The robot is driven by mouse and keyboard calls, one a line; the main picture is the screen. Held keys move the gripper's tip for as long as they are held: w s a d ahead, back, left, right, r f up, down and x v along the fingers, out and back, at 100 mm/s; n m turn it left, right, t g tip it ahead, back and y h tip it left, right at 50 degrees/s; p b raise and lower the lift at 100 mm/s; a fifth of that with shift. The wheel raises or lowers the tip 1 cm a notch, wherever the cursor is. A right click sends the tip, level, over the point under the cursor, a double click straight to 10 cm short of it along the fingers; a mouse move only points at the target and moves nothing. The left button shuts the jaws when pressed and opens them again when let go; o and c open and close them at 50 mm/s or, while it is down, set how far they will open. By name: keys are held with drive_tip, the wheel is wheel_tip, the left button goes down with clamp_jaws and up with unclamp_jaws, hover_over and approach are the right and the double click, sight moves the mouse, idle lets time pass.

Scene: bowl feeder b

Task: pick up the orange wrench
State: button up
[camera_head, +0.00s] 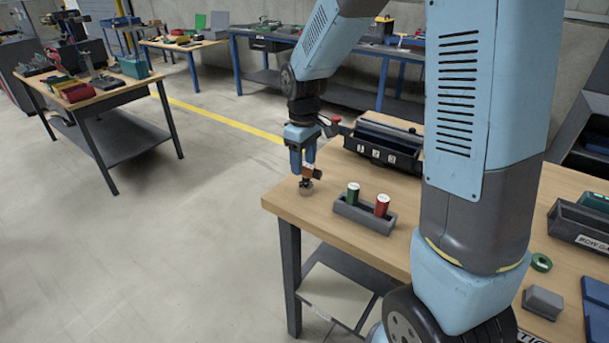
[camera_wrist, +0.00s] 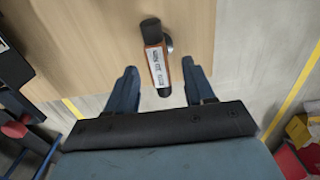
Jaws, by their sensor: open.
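An orange tool with dark ends and a white label (camera_wrist: 157,62), which I take as the orange wrench, lies between my fingers in the wrist view. Its lettering is too small to read. In the head view a small orange part of it (camera_head: 313,172) shows below my gripper, close to the near left corner of the wooden workbench (camera_head: 290,207). My gripper (camera_head: 303,168) points down there. In the wrist view my gripper (camera_wrist: 159,72) has its two blue fingers apart, one on each side of the tool, with gaps visible. Whether the tool touches the bench is unclear.
A grey holder (camera_head: 364,215) with a green and a red cylinder stands to the right of my gripper. A dark bin unit (camera_head: 385,142) with a red knob (camera_head: 337,119) stands behind. The bench edge is close on the left, with open floor beyond.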

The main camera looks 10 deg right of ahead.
sight(306, 175)
drive_tip(key=shift+s+d+f, duration=0.1)
drive_tip(key=shift+d+f, duration=0.05)
drive_tip(key=shift+f, duration=1.15)
drive_tip(key=shift+s+d+f, duration=0.1)
drive_tip(key=shift+d+f, duration=0.05)
drive_tip(key=shift+f, duration=1.1)
drive_tip(key=shift+c, duration=0.3)
clamp_jaws()
